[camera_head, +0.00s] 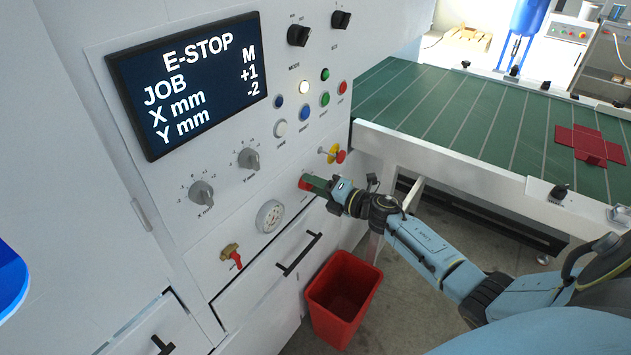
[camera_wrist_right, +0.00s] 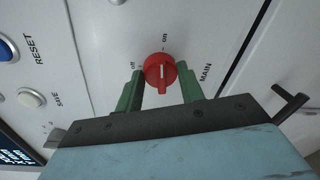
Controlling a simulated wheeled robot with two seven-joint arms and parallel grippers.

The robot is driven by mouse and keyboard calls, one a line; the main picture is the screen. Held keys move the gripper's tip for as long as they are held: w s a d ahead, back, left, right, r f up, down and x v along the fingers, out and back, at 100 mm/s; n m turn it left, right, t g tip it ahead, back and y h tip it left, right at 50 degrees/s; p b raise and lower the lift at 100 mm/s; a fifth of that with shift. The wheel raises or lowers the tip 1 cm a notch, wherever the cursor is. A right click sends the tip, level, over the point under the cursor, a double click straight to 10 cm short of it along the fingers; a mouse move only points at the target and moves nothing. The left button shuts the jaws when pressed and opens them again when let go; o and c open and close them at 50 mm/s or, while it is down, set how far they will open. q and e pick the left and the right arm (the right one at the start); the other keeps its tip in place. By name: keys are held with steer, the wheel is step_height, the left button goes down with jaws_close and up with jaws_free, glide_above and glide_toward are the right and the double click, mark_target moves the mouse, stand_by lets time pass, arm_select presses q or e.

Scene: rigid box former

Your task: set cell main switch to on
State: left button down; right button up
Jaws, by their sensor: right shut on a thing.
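The main switch is a red rotary knob (camera_wrist_right: 160,72) on the white panel, marked "off" at its left, "on" above it and "MAIN" at its right in the right wrist view. Its raised grip runs roughly up and down there, with a short white line on it; which end is the pointer is hard to tell. My right gripper (camera_wrist_right: 160,88) has one green finger on each side of the knob and is shut on it. In the head view the right gripper (camera_head: 316,184) reaches the panel from the right and covers most of the switch. My left gripper is not in view.
A display (camera_head: 187,85) reads E-STOP. A red button on a yellow base (camera_head: 337,155) sits just above my right gripper. A gauge (camera_head: 269,216), a drawer handle (camera_head: 299,254) and a red bin (camera_head: 343,293) are lower. A green-topped table (camera_head: 450,110) stands at right.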

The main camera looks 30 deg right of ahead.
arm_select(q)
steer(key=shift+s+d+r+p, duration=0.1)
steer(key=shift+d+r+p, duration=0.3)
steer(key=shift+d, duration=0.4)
arm_select(e)
steer(key=shift+d+m, duration=0.1)
steer(key=shift+m, duration=0.8)
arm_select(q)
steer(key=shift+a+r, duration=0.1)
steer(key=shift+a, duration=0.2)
arm_select(e)
steer(key=o, duration=1)
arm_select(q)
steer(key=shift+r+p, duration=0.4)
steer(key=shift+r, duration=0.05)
arm_select(e)
steer(key=v, duration=1.3)
steer(key=shift+s, duration=0.15)
